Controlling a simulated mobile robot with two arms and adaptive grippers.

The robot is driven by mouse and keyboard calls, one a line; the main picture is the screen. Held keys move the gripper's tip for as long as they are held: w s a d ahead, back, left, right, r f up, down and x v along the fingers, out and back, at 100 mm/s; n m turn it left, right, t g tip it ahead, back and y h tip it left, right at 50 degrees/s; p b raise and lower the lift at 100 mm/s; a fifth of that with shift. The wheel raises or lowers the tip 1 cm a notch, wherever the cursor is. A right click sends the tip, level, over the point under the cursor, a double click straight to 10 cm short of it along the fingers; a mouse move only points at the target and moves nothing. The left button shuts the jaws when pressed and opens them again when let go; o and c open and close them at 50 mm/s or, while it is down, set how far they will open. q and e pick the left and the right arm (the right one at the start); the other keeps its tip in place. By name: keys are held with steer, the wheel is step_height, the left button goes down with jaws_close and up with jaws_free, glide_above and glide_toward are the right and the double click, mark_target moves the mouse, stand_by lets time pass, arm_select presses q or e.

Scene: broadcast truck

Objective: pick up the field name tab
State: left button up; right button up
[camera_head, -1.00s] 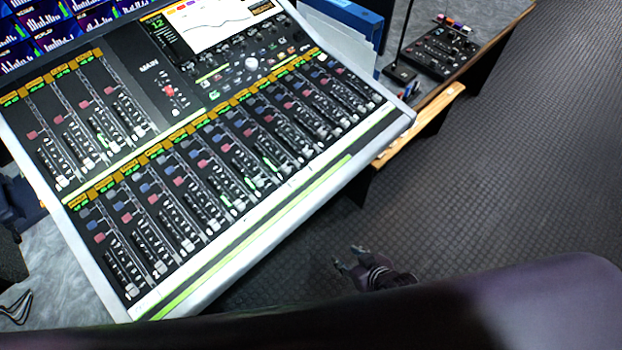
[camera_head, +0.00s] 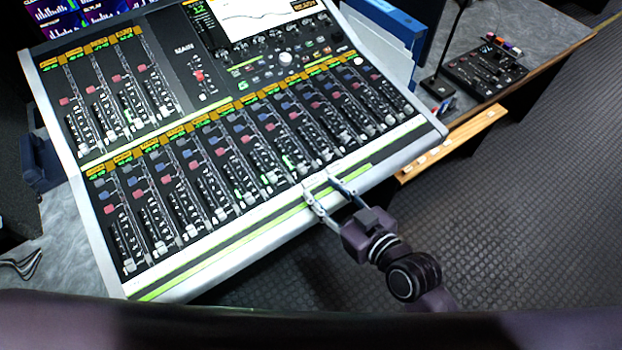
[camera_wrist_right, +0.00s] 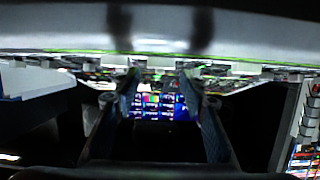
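My right gripper (camera_head: 319,183) is open and empty, with its fingers apart over the front edge of the mixing console (camera_head: 215,262). In the right wrist view the two fingers (camera_wrist_right: 156,85) also stand apart with nothing between them; the console edge runs across the top. Several small pale tabs (camera_head: 435,150) sit along the wooden ledge (camera_head: 464,136) right of the console, apart from the gripper. I cannot read them or tell which, if any, is the field name tab. My left gripper is not in view.
A small black control panel (camera_head: 485,68) with coloured pieces on top stands on the grey desk, beside a thin black stand (camera_head: 440,86). Blue and white binders (camera_head: 385,30) stand behind the console's right side. The dark floor (camera_head: 540,210) at right is clear.

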mark_target(311, 180)
steer(key=x, duration=0.3)
steer(key=shift+w+a+f, duration=0.2)
steer(key=shift+w, duration=0.05)
steer(key=c, duration=0.6)
steer(key=shift+c, duration=0.2)
